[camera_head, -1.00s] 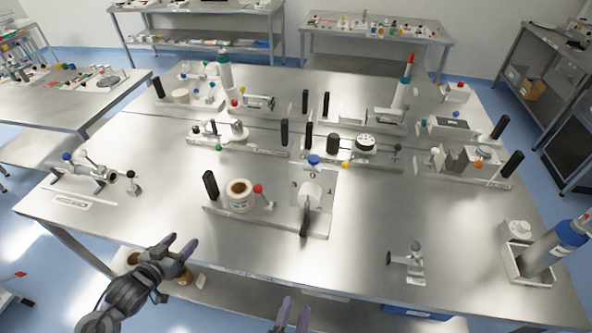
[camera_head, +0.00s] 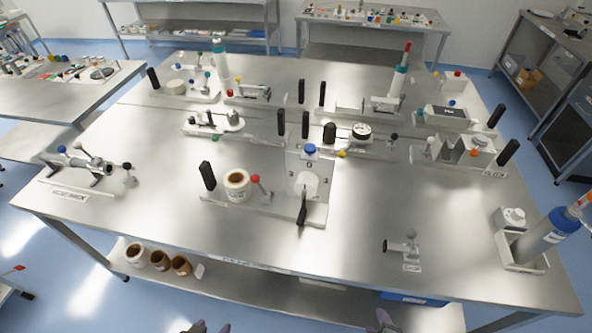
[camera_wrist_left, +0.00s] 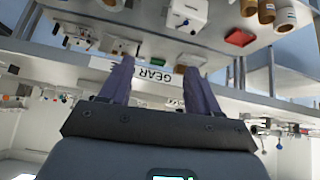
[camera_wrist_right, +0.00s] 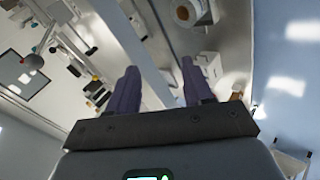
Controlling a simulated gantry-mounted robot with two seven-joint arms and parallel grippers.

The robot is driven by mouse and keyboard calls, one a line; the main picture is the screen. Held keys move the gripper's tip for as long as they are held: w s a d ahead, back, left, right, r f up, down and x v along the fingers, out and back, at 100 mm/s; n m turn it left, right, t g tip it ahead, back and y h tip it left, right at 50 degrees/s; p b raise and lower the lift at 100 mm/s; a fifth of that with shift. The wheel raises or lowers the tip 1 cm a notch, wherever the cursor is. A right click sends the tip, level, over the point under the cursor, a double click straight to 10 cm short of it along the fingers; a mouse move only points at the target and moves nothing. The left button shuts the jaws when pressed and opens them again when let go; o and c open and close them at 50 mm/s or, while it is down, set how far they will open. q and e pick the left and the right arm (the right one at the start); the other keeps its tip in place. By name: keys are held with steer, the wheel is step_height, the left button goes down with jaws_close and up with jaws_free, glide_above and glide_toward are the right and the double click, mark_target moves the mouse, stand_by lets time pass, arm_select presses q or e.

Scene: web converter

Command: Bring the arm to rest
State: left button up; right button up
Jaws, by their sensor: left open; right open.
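My left gripper (camera_head: 208,327) shows only its fingertips at the bottom edge of the head view, in front of the table. In the left wrist view its two purple fingers (camera_wrist_left: 160,80) stand apart with nothing between them. My right gripper (camera_head: 383,320) is also at the bottom edge of the head view, further right. In the right wrist view its fingers (camera_wrist_right: 160,85) are spread and empty. Most of both arms is out of the head view.
A blue-capped cylinder (camera_head: 548,238) leans at the right. Brown rolls (camera_head: 160,260) sit on the lower shelf.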

arm_select(q)
steer(key=s+a+r+g+y, duration=0.1)
steer(key=s+a+r+g, duration=0.2)
steer(key=s, duration=0.4)
arm_select(e)
steer(key=s+r+m+g+y, duration=0.1)
steer(key=s+r+m+g, duration=0.45)
steer(key=s+m, duration=0.35)
arm_select(q)
step_height(320, 180, up, 21)
steer(key=d+p, duration=0.1)
steer(key=p, duration=1.9)
steer(key=shift+s+d+m+g+p, duration=0.2)
steer(key=shift+d+m+g+p, duration=0.1)
steer(key=shift+g+p, duration=0.1)
arm_select(e)
step_height(320, 180, up, 21)
steer(key=m, duration=0.2)
steer(key=shift+w+d+r, duration=0.15)
steer(key=shift+w+d, duration=0.05)
steer(key=shift+w, duration=0.1)
